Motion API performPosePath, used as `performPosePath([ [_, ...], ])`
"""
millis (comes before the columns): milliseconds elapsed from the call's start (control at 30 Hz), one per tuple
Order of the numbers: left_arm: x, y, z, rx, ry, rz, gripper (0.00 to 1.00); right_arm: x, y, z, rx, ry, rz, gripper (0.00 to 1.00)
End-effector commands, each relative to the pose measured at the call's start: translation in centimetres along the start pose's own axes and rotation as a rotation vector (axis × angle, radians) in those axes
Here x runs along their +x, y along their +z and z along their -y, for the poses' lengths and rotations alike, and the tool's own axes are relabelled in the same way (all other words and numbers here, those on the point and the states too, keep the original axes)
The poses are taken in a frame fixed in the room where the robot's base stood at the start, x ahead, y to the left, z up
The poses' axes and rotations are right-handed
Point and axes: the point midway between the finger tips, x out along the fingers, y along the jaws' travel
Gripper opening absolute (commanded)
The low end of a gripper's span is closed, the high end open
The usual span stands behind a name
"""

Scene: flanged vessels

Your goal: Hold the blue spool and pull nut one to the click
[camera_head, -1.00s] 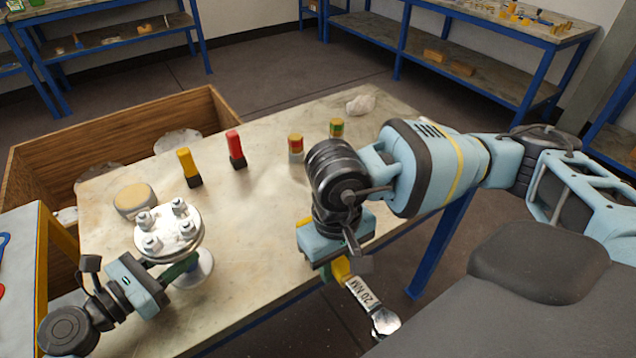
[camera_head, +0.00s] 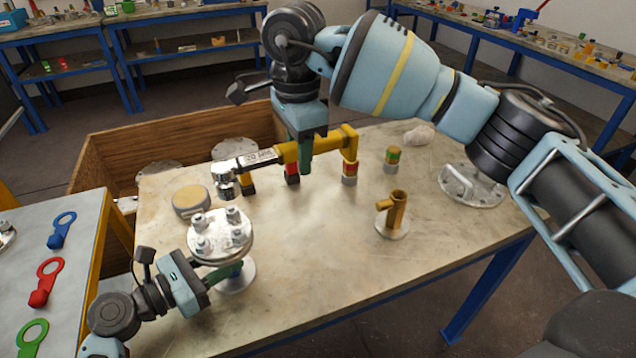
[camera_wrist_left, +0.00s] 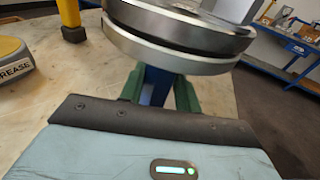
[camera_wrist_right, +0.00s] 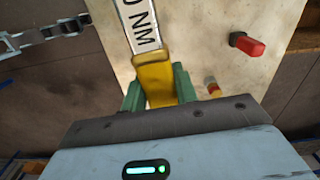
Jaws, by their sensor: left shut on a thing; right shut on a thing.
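The spool's round metal flange (camera_head: 207,248) carries several upright bolts with nuts. I cannot tell which is nut one. Its blue neck shows in the left wrist view (camera_wrist_left: 156,86). My left gripper (camera_head: 232,273) is shut on the neck below the flange, above the pale base (camera_head: 240,280). My right gripper (camera_head: 306,150) is shut on the yellow handle of a torque wrench (camera_head: 262,157), labelled 20 NM. The handle also shows between the fingers in the right wrist view (camera_wrist_right: 154,78). The wrench points left, its socket head (camera_head: 224,180) above the flange's far side, seemingly apart from the nuts.
A grease tin (camera_head: 190,200) stands behind the flange. A brass fitting (camera_head: 396,212) stands right of it on the table (camera_head: 330,270). A wooden crate (camera_head: 105,160) lies beyond the left edge. The table's front middle is clear.

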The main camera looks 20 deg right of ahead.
Motion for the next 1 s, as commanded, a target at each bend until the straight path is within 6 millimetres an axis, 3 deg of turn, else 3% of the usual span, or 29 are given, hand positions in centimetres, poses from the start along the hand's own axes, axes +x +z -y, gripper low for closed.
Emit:
performPosePath([
  [167, 0.0, 0.0, -0.1, -0.001, 0.002, 0.000, 0.14, -1.1, 0.3, 0.6, 0.068, -0.002, -0.003, 0.02],
  [433, -0.1, 0.0, -0.1, -0.001, 0.002, 0.000, 0.14, -0.9, 0.3, 0.6, 0.074, -0.002, -0.003, 0.02],
  [1000, -0.1, 0.0, -0.1, -0.001, 0.002, 0.000, 0.14, 3.3, 0.3, 0.6, 0.072, -0.004, -0.003, 0.02],
])
